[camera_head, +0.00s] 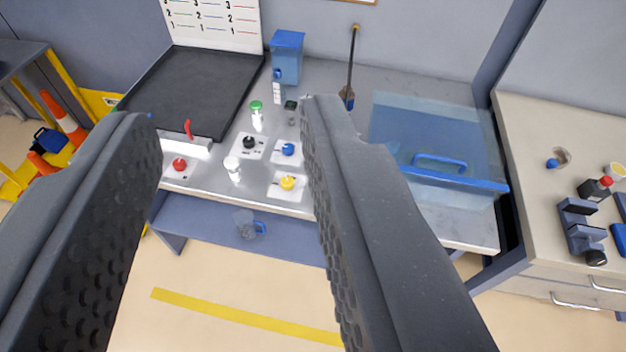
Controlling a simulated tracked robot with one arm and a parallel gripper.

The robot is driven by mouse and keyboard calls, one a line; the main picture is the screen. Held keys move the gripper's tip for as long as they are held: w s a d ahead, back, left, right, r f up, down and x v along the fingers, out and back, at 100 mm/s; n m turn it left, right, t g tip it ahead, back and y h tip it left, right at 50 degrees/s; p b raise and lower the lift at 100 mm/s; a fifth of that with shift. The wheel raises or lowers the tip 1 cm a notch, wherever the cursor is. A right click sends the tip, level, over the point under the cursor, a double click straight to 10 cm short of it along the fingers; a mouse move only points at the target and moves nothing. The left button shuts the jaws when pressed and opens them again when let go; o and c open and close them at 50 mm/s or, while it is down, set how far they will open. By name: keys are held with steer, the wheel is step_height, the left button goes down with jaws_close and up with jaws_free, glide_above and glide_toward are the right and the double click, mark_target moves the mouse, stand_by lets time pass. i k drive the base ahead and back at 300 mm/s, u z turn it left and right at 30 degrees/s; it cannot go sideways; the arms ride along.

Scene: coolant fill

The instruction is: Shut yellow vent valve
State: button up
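The yellow vent valve (287,183) is a small yellow knob on a white plate near the front edge of the grey bench. It shows in the gap between my fingers, close to the right finger. My gripper (222,115) is open and empty, its two dark fingers wide apart in the foreground. It is apart from the valve, which looks well beyond the fingertips. The knob is too small for me to tell its turn position. The right finger hides part of the bench to the right of the valve.
Near the valve are a blue knob (288,149), a black knob (249,142), a red knob (179,164) and a white bottle (233,168). A clear blue-edged box (440,150) stands right. A jug (247,225) sits on the lower shelf. Cones (62,120) stand left.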

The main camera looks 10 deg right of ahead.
mark_target(287, 183)
steer(key=z, duration=0.05)
steer(key=i, duration=1)
steer(key=z, duration=0.05)
